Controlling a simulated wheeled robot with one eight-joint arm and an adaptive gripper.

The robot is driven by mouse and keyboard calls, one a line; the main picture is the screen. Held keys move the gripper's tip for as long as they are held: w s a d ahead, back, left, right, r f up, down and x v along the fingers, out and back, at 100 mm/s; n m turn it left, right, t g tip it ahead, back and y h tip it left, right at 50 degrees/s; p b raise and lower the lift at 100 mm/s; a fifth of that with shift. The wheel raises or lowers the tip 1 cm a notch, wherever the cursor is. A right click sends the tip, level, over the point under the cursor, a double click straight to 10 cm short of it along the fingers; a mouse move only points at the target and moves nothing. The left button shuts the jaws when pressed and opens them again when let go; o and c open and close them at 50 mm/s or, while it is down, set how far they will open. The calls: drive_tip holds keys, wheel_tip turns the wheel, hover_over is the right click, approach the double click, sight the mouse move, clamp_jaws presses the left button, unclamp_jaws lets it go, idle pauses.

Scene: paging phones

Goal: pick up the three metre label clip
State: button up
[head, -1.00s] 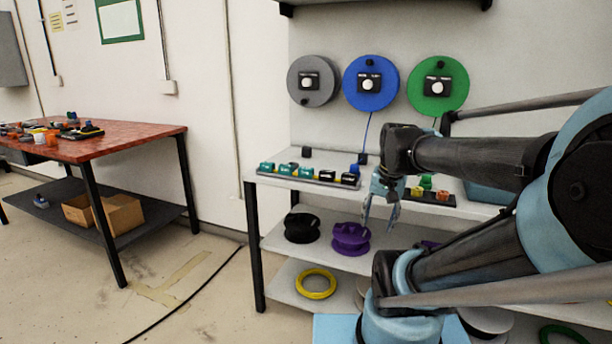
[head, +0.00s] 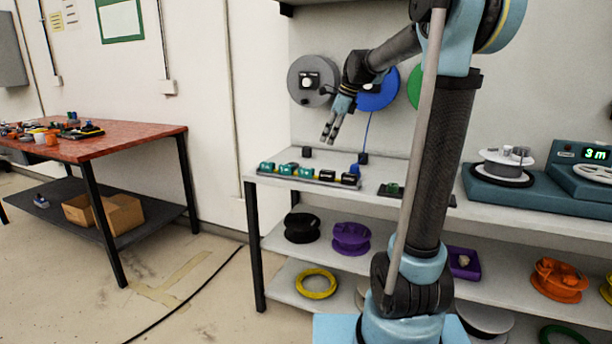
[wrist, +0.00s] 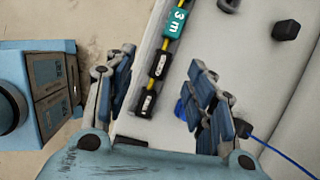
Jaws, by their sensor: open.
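My gripper (head: 330,136) is open and empty, pointing down above the rail. In the wrist view my gripper (wrist: 162,60) has its fingers spread on either side of the rail, with the black clips between them and the teal clip beyond.
Two black clips (wrist: 160,66) follow the teal one on the rail. Wall reels (head: 312,80) hang behind. A red table (head: 90,140) stands left.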

drive_tip(key=w+a+m, duration=0.1)
drive_tip(key=w+a, duration=0.1)
drive_tip(key=w, duration=0.1)
hover_over(309, 169)
drive_tip(key=d, duration=0.2)
drive_tip(key=shift+m+y, duration=0.3)
drive_tip(key=shift+m, duration=0.1)
drive_tip(key=f, duration=1)
drive_tip(key=shift+w+a+f, duration=0.1)
drive_tip(key=shift+a+f, duration=0.1)
drive_tip(key=shift+x, duration=2.65)
drive_tip(key=shift+d+f, duration=0.1)
drive_tip(key=shift+d, duration=0.1)
drive_tip(key=shift+c, duration=0.2)
drive_tip(key=c, duration=0.9)
